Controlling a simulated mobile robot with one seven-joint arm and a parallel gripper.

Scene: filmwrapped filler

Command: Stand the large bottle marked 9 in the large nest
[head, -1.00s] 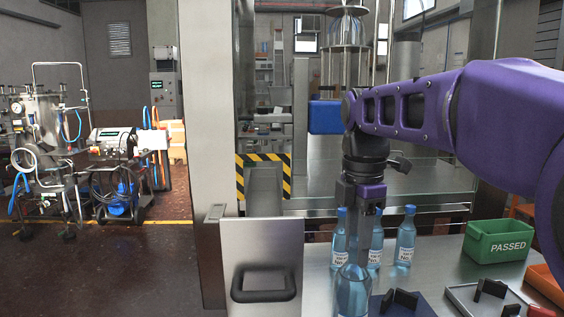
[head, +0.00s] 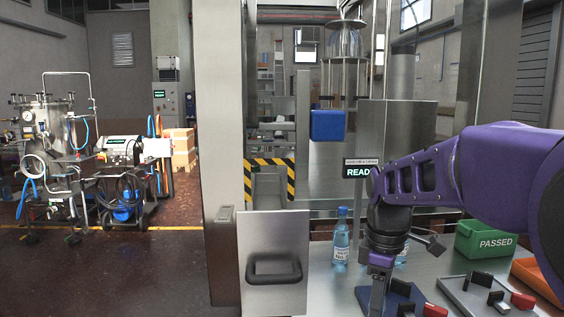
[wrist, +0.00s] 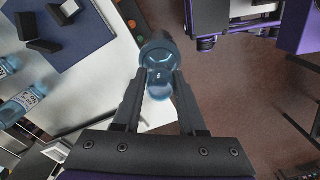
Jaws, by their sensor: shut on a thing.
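My gripper (wrist: 158,88) is shut on a clear blue bottle (wrist: 160,55), seen nearly end-on in the wrist view; I cannot read its number. In the head view my gripper (head: 378,298) is low over the bench beside a blue plate (head: 403,291); the held bottle is not visible there. The blue plate also shows in the wrist view (wrist: 80,55), with black blocks on it. Right of it in the head view lies a grey plate (head: 452,289) with black and red blocks. I cannot tell which plate is the large nest.
A blue bottle (head: 341,240) stands behind on the bench, another partly hidden by my arm. Two bottles (wrist: 24,102) show at left in the wrist view. A green PASSED bin (head: 484,241) and an orange bin (head: 541,275) stand right. A panel with a black handle (head: 274,272) stands left.

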